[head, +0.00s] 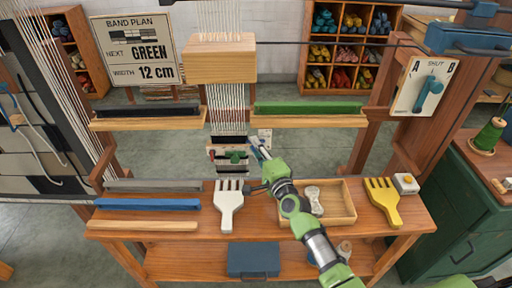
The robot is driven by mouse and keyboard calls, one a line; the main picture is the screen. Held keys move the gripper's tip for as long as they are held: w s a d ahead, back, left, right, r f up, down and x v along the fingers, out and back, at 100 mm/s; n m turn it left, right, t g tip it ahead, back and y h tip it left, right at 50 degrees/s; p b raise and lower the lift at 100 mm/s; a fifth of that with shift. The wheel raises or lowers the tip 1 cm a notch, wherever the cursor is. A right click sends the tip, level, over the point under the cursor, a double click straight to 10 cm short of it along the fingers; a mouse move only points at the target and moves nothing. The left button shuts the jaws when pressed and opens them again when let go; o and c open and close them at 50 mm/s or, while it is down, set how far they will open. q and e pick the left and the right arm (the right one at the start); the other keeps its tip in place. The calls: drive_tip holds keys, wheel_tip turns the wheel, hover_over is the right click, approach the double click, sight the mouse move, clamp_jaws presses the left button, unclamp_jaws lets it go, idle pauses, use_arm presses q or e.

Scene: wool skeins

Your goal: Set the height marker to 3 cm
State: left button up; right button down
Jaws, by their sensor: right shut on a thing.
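My right gripper (258,149) reaches up from the green arm over the bench to the lower end of the white warp threads (229,125). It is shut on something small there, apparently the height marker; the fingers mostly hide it. A small white plate (265,135) shows just behind the fingertips. No 3 cm mark can be read at this size. Left of the gripper, a narrow woven band (230,155) with dark, red and green parts hangs at the warp. My left gripper is not in view.
The bench holds a white comb (229,204), a wooden tray (342,217), a yellow comb (382,201) and a blue bar (147,204). A green bar (308,108) lies on a ledge behind. A sign (138,50) reads green, width 12 cm.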

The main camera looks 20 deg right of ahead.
drive_tip(key=c, duration=1.8)
unclamp_jaws()
drive_tip(key=s, duration=0.4)
drive_tip(key=s+d, duration=0.1)
drive_tip(key=s, duration=0.7)
drive_tip(key=shift+d, duration=0.15)
